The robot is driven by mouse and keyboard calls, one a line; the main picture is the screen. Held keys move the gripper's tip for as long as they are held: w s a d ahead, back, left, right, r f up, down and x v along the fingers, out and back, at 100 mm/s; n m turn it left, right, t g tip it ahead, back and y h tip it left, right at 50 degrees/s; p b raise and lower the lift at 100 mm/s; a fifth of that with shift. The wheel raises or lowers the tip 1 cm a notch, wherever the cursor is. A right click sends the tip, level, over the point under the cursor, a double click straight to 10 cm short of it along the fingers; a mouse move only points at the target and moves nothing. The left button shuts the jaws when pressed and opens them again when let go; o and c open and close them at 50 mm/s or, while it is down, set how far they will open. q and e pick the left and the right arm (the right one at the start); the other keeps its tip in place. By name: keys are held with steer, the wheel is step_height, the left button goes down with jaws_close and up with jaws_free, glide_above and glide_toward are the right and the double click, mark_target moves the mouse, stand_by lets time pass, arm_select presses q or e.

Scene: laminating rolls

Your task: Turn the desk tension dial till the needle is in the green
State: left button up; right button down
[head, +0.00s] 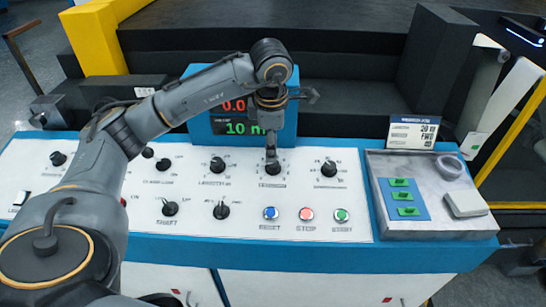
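A black dial (273,169) sits on the white desk panel in the upper row, between two similar dials; its label is too small to read surely. My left arm reaches in from the left, and my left gripper (271,157) points down at this dial, its fingertips at or just above the knob. The fingers look close together, but I cannot tell whether they grip the knob. The gripper covers part of the dial. No gauge needle or green zone can be made out. My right gripper is not in view.
A blue display box (209,129) with red and green digits stands behind, partly hidden by my arm. Neighbouring dials (217,165) (328,168) flank the gripper. Blue, red and green buttons (306,214) lie in front. A grey tray (421,229) with several items sits at the right.

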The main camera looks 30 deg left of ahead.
mark_target(273, 164)
arm_select(q)
steer(key=f, duration=0.2)
steer(key=w+f, duration=0.1)
steer(key=shift+a+f+p, duration=0.2)
steer(key=shift+f+p, duration=0.15)
steer(key=shift+f, duration=0.05)
step_height(273, 164, down, 2)
steer(key=shift+w+a+f, duration=0.1)
steer(key=shift+f, duration=0.4)
steer(key=shift+w+f+p, duration=0.15)
steer(key=shift+f+p, duration=0.15)
steer(key=shift+c, duration=0.8)
jaws_close()
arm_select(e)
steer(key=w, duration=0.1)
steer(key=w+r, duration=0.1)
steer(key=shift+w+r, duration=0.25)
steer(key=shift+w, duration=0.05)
